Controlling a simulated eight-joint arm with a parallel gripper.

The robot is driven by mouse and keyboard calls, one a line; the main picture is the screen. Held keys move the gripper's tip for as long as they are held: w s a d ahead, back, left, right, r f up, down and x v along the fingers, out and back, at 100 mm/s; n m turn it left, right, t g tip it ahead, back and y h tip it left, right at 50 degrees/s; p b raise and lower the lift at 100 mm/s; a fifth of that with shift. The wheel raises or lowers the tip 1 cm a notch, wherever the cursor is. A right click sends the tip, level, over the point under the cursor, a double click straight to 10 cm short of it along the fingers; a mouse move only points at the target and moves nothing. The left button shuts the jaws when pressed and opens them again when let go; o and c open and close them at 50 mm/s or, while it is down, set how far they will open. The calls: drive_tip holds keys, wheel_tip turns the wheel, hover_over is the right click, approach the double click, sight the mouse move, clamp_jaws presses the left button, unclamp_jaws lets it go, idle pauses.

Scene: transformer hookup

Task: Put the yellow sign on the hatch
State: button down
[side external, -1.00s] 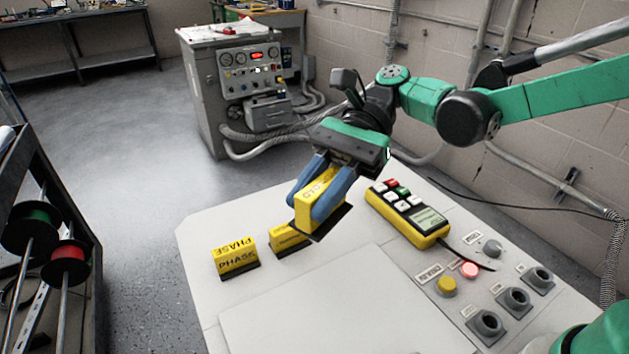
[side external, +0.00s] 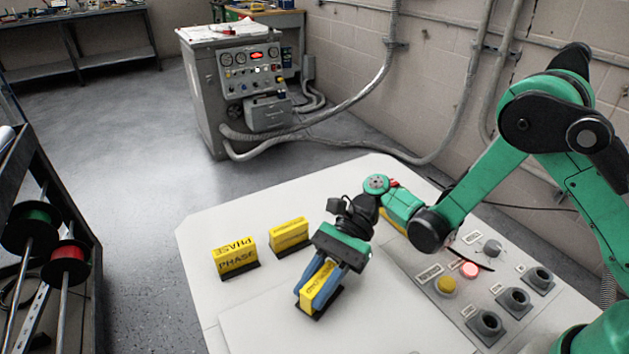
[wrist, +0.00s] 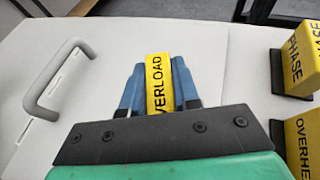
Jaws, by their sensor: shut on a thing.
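My gripper (side external: 315,296) is shut on a yellow sign (side external: 319,284) with a black base. In the wrist view the blue fingers of my gripper (wrist: 159,72) press both sides of this sign (wrist: 157,85), which reads OVERLOAD. The hatch (side external: 262,318) is the pale flat panel at the front of the table. It shows in the wrist view too (wrist: 105,60), with a grey handle (wrist: 62,92) at the left. The sign is over the hatch, near its far edge. I cannot tell whether its base touches the surface.
Two more yellow signs, PHASE (side external: 237,257) and another (side external: 289,234), stand on the table beyond the hatch. A yellow handheld device is mostly hidden behind my arm. A yellow button (side external: 446,286), a lit red button (side external: 470,270) and dark sockets (side external: 487,323) lie to the right.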

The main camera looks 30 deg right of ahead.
drive_tip(key=shift+f, duration=0.3)
drive_tip(key=c, duration=0.7)
unclamp_jaws()
drive_tip(key=shift+o, duration=0.2)
